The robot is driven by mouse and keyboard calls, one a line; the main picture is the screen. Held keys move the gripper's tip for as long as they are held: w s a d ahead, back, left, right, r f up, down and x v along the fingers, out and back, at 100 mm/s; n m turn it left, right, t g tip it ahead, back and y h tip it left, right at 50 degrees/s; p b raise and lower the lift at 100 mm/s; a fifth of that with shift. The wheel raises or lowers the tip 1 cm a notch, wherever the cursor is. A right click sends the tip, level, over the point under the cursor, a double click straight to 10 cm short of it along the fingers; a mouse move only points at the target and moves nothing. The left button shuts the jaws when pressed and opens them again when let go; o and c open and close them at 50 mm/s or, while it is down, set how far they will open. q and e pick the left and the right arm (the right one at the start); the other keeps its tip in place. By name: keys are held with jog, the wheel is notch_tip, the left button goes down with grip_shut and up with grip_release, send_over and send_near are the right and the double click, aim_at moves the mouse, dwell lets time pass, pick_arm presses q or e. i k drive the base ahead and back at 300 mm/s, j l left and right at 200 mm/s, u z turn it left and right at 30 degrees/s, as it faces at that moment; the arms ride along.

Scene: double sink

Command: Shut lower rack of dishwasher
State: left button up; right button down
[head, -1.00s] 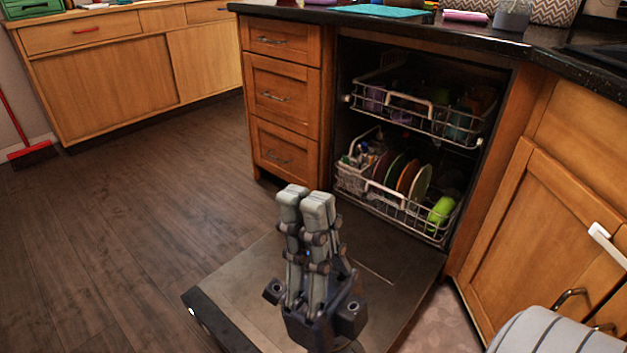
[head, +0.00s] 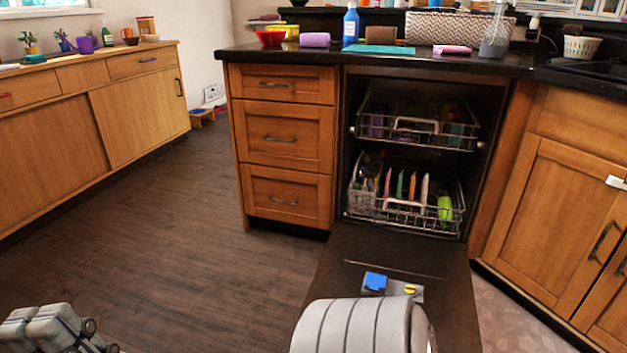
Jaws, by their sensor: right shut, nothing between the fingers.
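The lower rack (head: 405,205) is a wire rack holding several plates, a green item and a cutlery basket. It sits inside the dishwasher opening, its front edge just above the inner end of the lowered door (head: 450,290). The upper rack (head: 415,123) is also inside, above it. My right gripper (head: 38,325) is at the bottom left corner, partly cut off by the frame. Its fingers are together and empty, well away from the rack, over the floor. My left gripper is not in view.
My striped grey arm link (head: 360,328) covers part of the door at the bottom. A blue and yellow dispenser (head: 390,286) shows on the door. Drawers (head: 285,138) stand left of the dishwasher, and a cabinet (head: 555,200) to the right. The floor (head: 190,240) on the left is clear.

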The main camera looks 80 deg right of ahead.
aim_at(457, 233)
jog(key=i+z, duration=0.25)
jog(key=i, duration=0.25)
jog(key=i+z, duration=0.25)
jog(key=i, duration=0.2)
jog(key=i+j+z, duration=0.2)
jog(key=i, duration=0.3)
jog(key=i+j+z, duration=0.25)
jog(key=i, duration=0.2)
jog(key=i+l+z, duration=0.2)
jog(key=z, duration=0.3)
jog(key=i+l+z, duration=0.1)
jog(key=i+z, duration=0.25)
jog(key=z, duration=0.15)
jog(key=i+z, duration=0.25)
jog(key=z, duration=0.25)
jog(key=i+j+z, duration=0.15)
jog(key=i+z, duration=0.15)
jog(key=z, duration=0.2)
jog(key=i+l+z, duration=0.2)
jog(key=i+l, duration=0.15)
jog(key=i+l+z, duration=0.15)
jog(key=i+l, duration=0.15)
jog(key=i, duration=0.3)
